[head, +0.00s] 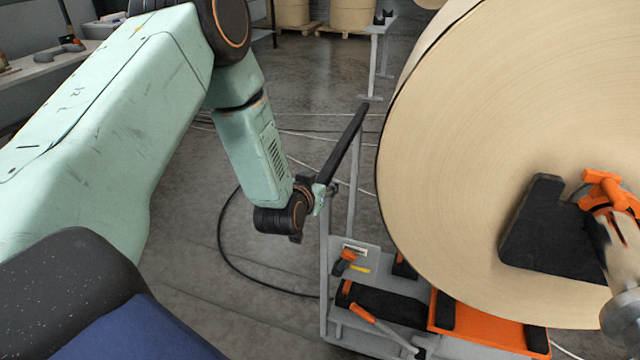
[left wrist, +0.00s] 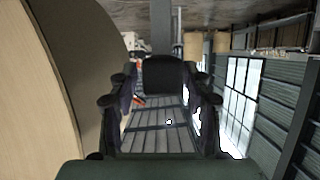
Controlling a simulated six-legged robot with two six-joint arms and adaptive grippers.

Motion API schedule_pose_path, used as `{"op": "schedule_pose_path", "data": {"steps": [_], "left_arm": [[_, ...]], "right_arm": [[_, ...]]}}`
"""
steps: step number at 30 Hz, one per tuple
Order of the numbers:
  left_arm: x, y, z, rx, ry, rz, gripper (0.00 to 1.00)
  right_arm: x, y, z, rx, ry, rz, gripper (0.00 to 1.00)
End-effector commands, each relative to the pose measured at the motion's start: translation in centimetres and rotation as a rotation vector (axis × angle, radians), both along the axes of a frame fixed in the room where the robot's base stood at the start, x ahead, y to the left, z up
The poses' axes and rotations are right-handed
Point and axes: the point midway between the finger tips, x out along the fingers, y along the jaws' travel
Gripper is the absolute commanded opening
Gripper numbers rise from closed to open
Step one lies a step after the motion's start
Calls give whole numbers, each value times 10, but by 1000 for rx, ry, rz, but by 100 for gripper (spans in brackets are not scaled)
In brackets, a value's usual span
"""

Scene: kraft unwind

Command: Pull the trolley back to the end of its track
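The trolley (head: 325,270) is a low grey frame with a shelf at the lower middle of the head view. Its black handle bar (head: 347,142) slants along the top of the frame's left end. My left gripper (head: 318,195) is at the near, lower end of this bar. In the left wrist view the bar (left wrist: 163,28) runs away at the top, and a dark block (left wrist: 163,75) lies between the two fingers. I cannot tell whether the fingers press on it. My right gripper is not in view. The track cannot be made out.
A huge kraft paper roll (head: 455,150) stands right beside the handle, above an orange cradle (head: 480,322). Orange-handled tools (head: 345,262) lie on the trolley shelf. A black cable (head: 222,240) curves over the floor to the left. Workbenches (head: 45,62) stand at the far left.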

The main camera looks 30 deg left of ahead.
Motion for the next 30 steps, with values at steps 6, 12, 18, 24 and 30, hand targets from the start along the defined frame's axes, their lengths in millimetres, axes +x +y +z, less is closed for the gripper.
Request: {"op": "schedule_pose_path", "data": {"steps": [6,12,18,24,30], "left_arm": [[0,0,0,0,0,0,30],[0,0,0,0,-1,0,13],[0,-1,1,1,-2,-1,0],[0,0,1,0,-2,0,0],[0,0,1,1,-3,0,0]], "right_arm": [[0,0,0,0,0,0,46],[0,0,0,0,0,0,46],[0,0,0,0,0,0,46],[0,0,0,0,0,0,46],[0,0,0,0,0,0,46]]}}
